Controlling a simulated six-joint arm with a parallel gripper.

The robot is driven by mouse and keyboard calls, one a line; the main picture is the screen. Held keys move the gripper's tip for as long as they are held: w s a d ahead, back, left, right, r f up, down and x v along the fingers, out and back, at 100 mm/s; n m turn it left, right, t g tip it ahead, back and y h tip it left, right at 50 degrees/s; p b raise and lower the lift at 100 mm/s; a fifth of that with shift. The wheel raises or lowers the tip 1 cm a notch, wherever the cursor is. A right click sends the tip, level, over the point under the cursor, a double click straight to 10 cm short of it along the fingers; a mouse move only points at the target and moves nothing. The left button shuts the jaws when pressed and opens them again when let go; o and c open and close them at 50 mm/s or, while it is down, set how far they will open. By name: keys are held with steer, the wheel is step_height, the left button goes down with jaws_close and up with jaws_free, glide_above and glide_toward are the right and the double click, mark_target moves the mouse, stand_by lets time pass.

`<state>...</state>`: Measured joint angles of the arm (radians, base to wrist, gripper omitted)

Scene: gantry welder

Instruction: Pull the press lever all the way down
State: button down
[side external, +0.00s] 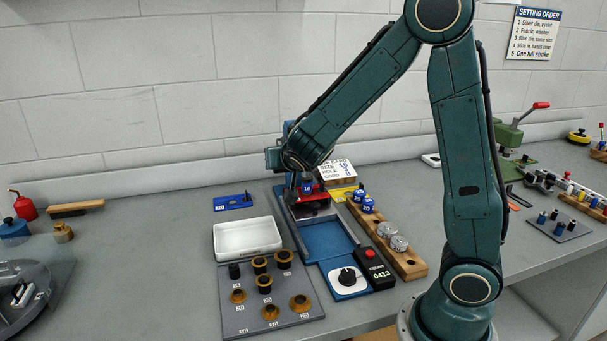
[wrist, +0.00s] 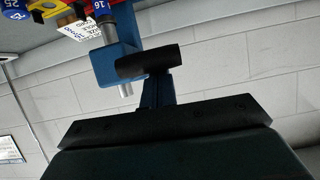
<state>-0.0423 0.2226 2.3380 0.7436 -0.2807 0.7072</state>
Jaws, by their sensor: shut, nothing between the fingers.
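The blue press (wrist: 118,66) stands in the middle of the bench; my arm hides most of it in the side external view. The wrist view shows its head with a silver ram and a black cylindrical grip (wrist: 148,60), which appears to be the lever's handle. My gripper (wrist: 166,84) is shut and empty, close to this grip; I cannot tell whether they touch. In the side external view my gripper (side external: 291,183) is at the press, its fingertips largely hidden. A blue die marked 16 (side external: 307,187) sits at the press, above a red part.
A blue tray (side external: 325,240) and a white tray (side external: 246,237) lie in front of the press. A wooden rack (side external: 409,265), a black counter box (side external: 374,268) and a grey die board (side external: 240,322) stand nearby. A green machine with a red-tipped lever (side external: 541,105) is at the right.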

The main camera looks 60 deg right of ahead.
step_height(320, 180, down, 6)
steer(key=s+a+g+y, duration=0.1)
steer(key=s, duration=0.1)
steer(key=shift+s+a+r+g, duration=0.15)
steer(key=shift+a+r+g, duration=0.1)
steer(key=shift+a+g, duration=0.15)
steer(key=shift+t+h, duration=0.5)
steer(key=shift+t, duration=0.3)
steer(key=r, duration=0.3)
steer(key=w+d+r, duration=0.1)
steer(key=r, duration=0.2)
steer(key=w+d+r, duration=0.1)
steer(key=r, duration=0.2)
steer(key=shift+w, duration=0.25)
steer(key=s+a+f, duration=0.1)
steer(key=s+a, duration=0.5)
steer(key=shift+s+a+f, duration=0.4)
steer(key=shift+s, duration=0.1)
